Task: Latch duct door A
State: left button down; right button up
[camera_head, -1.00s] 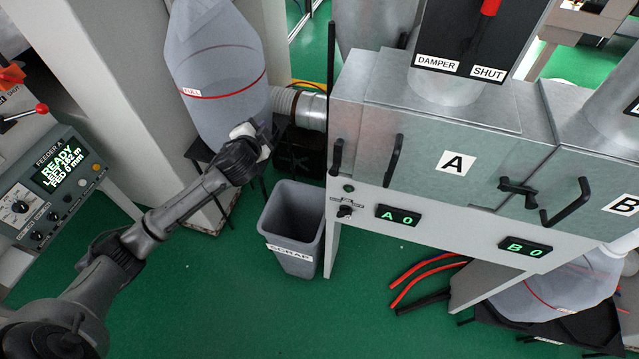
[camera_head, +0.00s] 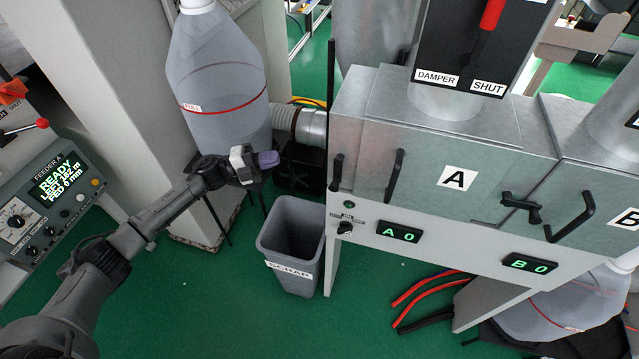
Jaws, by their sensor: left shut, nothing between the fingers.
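Duct door A (camera_head: 458,180) is the grey metal panel with the "A" label on the duct box. Its face looks flush with the box. A black bar handle (camera_head: 395,176) stands on its left part. A small black lever (camera_head: 336,174) is at the left end of the box. A black turn latch (camera_head: 521,206) sits near the seam between A and B; it points to the lower right. I cannot tell whether door A is latched. My left gripper (camera_head: 268,159) is shut and empty, left of the box and apart from it, in front of the clear bag. My right gripper is not in view.
A grey scrap bin (camera_head: 292,262) stands below my left gripper. Door B's handle (camera_head: 568,214) juts out at right. A damper panel (camera_head: 470,45) with a red lever rises above the box. A feeder console (camera_head: 50,205) is at left. Red hoses (camera_head: 430,290) lie on the floor.

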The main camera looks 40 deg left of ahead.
pick_arm(q)
jog(key=s+d+m+g+h, duration=0.3)
jog(key=s+m+g+h, duration=0.2)
jog(key=s+m+g, duration=0.1)
jog(key=shift+d+r+m+g, duration=0.35)
jog(key=shift+d+m+g, duration=0.05)
jog(key=shift+g, duration=0.5)
jog(key=shift+d, duration=0.1)
send_near(337, 173)
jog(key=d, duration=0.7)
jog(key=shift+f+p, duration=0.35)
jog(key=shift+f, duration=0.15)
